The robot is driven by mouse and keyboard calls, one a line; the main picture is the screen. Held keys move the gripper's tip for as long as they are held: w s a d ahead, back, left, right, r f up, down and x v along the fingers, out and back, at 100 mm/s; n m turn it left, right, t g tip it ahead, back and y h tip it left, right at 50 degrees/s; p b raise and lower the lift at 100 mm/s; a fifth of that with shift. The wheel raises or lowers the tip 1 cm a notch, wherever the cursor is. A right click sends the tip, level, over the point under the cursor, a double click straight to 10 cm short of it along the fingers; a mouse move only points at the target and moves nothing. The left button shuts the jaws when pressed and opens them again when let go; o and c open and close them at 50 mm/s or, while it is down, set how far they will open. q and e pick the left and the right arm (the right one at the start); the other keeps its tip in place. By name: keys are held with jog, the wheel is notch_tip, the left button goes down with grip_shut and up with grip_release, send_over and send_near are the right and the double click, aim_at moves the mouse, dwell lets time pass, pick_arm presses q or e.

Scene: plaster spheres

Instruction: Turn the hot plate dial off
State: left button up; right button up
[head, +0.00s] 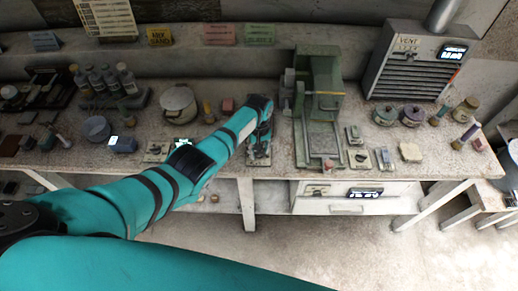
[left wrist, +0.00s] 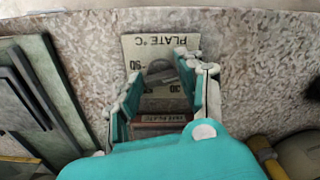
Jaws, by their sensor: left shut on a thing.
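The hot plate dial (left wrist: 160,72) is a grey knob on a pale panel (left wrist: 140,45) marked "PLATE °C" in the left wrist view. Numbers such as 90 and 30 show around the knob. My left gripper (left wrist: 160,88) has a finger on each side of the knob and is shut on it. The fingers hide part of the scale, and I cannot read which mark the knob points to. In the head view my left gripper (head: 259,128) reaches down at the bench's front edge, over the panel (head: 258,157). My right gripper is not in view.
A green machine (head: 319,110) stands right of my left gripper, close beside it. A grey vent unit (head: 412,65) and several jars are farther right.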

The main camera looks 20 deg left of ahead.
pick_arm(q)
jog(key=shift+w+r, duration=0.15)
jog(key=o, duration=0.9)
jog(key=shift+o, duration=1.3)
notch_tip(320, 180, up, 12)
jog(key=shift+s, duration=0.2)
